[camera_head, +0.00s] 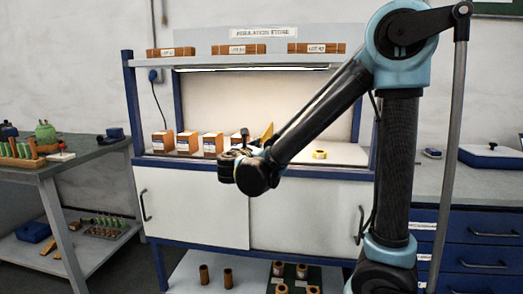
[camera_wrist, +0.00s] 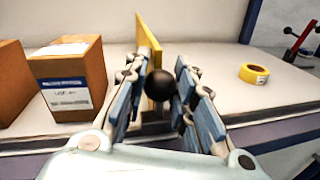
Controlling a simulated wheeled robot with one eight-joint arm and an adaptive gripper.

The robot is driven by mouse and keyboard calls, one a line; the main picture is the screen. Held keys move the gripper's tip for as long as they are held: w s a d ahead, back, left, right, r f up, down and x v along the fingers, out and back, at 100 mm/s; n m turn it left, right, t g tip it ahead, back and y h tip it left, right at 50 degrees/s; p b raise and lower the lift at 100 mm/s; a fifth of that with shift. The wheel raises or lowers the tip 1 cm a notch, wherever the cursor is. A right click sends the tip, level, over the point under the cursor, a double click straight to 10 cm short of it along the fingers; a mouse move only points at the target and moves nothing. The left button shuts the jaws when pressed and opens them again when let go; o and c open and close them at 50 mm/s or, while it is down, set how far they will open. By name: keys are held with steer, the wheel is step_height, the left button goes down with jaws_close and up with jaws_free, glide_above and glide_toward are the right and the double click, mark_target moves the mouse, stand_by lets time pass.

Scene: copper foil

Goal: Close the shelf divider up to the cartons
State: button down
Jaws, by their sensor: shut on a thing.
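The yellow shelf divider (camera_head: 267,132) stands upright on the lit shelf, right of the row of cartons (camera_head: 187,143). In the wrist view the divider (camera_wrist: 148,45) rises behind my fingers, and a round black knob (camera_wrist: 161,85) shows in front of it. My gripper (camera_wrist: 162,78) is closed around this knob, one finger on each side. The nearest carton (camera_wrist: 68,78), brown with a white and blue label, stands left of the divider, with a strip of bare shelf between them. The divider's lower part is mostly hidden by my fingers.
A yellow tape roll (camera_wrist: 254,73) lies on the shelf to the right, with bare shelf around it. The shelf's front edge runs below my fingers. Labelled boxes (camera_head: 240,49) lie on the upper shelf. A cluttered side table (camera_head: 60,160) stands at the left.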

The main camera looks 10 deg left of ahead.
steer(key=shift+a, duration=0.2)
steer(key=c, duration=1.3)
jaws_free()
steer(key=shift+s, duration=0.1)
steer(key=s+a, duration=0.2)
steer(key=s, duration=0.9)
steer(key=shift+s+a, duration=0.2)
steer(key=shift+s, duration=0.1)
